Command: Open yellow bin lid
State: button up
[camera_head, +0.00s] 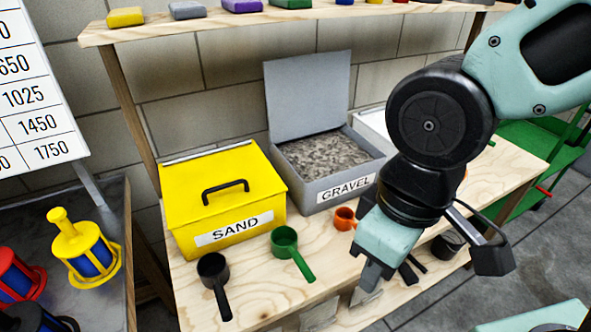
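The yellow bin (262,213) labelled SAND stands on the wooden bench at the left. Its yellow lid (190,192) is shut, with a black bar handle (225,187) on top. My gripper (366,293) points down over the front edge of the bench, to the right of the yellow bin and apart from it. The view does not show clearly whether its fingers are open or shut, and nothing is seen held in it.
A grey GRAVEL bin (318,197) with its lid raised stands right of the yellow bin. A black scoop (213,275), a green scoop (288,245) and an orange scoop (344,218) lie in front. A shelf (230,21) with coloured blocks runs above.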

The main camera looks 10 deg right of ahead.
aim_at(195, 187)
jog(key=j, duration=0.7)
jog(key=i+j, duration=0.15)
jog(key=j, duration=0.55)
